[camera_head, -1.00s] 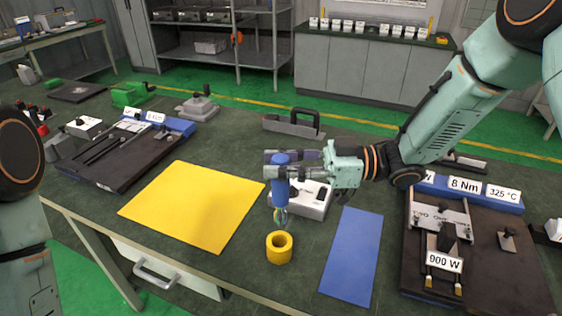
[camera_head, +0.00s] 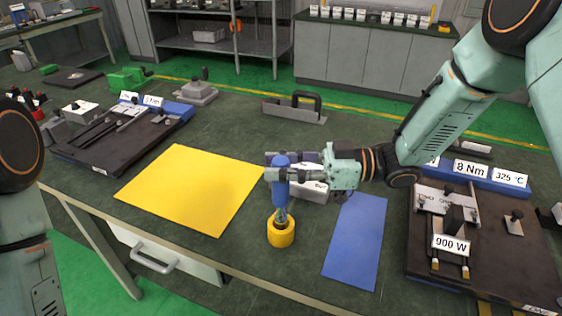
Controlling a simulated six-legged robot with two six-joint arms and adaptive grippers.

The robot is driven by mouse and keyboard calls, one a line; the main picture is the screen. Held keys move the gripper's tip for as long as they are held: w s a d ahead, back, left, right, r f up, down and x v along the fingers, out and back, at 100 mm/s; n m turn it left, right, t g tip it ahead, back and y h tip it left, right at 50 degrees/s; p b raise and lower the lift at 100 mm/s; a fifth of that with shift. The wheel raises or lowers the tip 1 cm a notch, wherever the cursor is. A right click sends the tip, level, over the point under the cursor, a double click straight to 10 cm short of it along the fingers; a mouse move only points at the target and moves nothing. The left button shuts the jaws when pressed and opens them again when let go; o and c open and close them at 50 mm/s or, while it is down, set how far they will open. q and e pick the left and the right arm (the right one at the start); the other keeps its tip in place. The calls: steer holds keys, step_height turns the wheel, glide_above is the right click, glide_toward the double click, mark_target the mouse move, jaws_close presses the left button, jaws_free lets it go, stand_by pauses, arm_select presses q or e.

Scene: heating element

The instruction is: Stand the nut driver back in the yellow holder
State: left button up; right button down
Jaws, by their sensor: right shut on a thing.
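The nut driver (camera_head: 281,187) has a blue handle and a metal shaft and stands roughly upright. My right gripper (camera_head: 274,165) comes in from the right and is shut on its blue handle. The yellow holder (camera_head: 281,234) is a short round cup on the table, directly below the driver. The driver's lower end is at the holder's opening and seems to be inside it; how deep it sits is hidden. My left gripper is out of view; only part of my left arm shows at the left edge.
A yellow mat (camera_head: 190,188) lies left of the holder and a blue mat (camera_head: 356,240) lies right of it. A white box (camera_head: 312,186) is just behind the gripper. A dark fixture board (camera_head: 480,255) is at the right. Another board (camera_head: 115,145) is at the left.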

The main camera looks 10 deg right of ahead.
mark_target(282, 190)
steer(key=shift+d, duration=0.1)
steer(key=shift+w, duration=0.1)
steer(key=shift+s+r, duration=0.1)
steer(key=shift+s, duration=0.1)
stand_by(0.3)
steer(key=shift+w, duration=0.1)
steer(key=shift+p, duration=0.3)
stand_by(0.5)
stand_by(0.5)
steer(key=shift+f+b, duration=1.75)
steer(key=shift+f, duration=1.4)
steer(key=c, duration=0.9)
jaws_free()
steer(key=shift+c, duration=0.2)
